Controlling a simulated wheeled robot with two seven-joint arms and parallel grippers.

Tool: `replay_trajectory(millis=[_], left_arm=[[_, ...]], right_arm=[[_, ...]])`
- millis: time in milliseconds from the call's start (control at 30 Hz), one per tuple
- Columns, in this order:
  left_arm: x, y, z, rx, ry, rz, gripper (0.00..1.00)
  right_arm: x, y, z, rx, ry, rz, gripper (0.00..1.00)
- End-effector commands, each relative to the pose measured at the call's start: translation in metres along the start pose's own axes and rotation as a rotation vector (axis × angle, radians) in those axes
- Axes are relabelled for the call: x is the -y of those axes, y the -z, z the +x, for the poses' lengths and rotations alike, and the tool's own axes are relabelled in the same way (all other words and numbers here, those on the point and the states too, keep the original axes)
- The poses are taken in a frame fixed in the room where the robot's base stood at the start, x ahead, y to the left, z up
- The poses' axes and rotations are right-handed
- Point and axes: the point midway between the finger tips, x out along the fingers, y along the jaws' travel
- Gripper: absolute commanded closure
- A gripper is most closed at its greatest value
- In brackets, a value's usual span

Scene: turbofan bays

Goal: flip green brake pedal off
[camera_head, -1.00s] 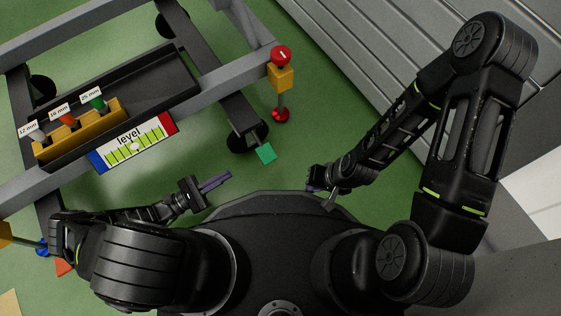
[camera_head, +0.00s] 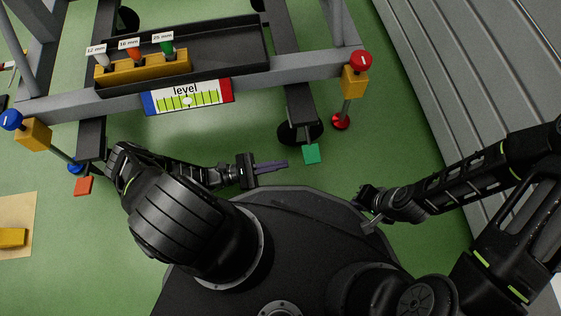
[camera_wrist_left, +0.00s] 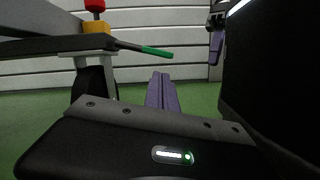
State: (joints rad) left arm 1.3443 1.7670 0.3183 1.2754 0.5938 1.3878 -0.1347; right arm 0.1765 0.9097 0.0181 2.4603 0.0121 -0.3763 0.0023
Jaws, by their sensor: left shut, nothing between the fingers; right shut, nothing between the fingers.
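The green brake pedal (camera_head: 312,153) sticks out from the caster at the foot of the frame's right leg, in the head view. In the left wrist view the pedal (camera_wrist_left: 157,51) is a green-tipped dark bar, above and beyond my fingertips. My left gripper (camera_head: 285,165) is shut and empty, its purple fingers pointing right, a short gap left of and slightly below the pedal in the head view. It also shows in the left wrist view (camera_wrist_left: 162,76). My right gripper (camera_head: 364,192) is shut and empty, right of and below the pedal; its fingers are partly hidden.
A red-orange pedal (camera_head: 83,186) is at the left leg. A red-knobbed jack (camera_head: 354,82) and a blue-knobbed jack (camera_head: 34,133) stand at the frame's ends. A level plate (camera_head: 187,97) and a black tray (camera_head: 225,52) are on the frame. Green floor between is clear.

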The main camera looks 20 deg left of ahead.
Motion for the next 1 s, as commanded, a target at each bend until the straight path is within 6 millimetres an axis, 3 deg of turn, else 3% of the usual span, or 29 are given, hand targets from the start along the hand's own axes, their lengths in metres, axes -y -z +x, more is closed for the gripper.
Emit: replay_trajectory(millis=[300, 500, 1000], left_arm=[[0.001, 0.0, 0.054, 0.002, 0.002, -0.001, 1.0], [0.001, 0.001, 0.075, 0.0, 0.001, -0.001, 1.0], [0.001, -0.001, 0.08, -0.002, 0.0, -0.005, 1.0]], right_arm=[[-0.001, 0.0, 0.003, 0.0, 0.0, 0.0, 1.0], [-0.002, 0.0, 0.005, 0.0, 0.001, 0.0, 1.0], [-0.002, 0.001, 0.005, 0.0, 0.001, 0.0, 1.0]])
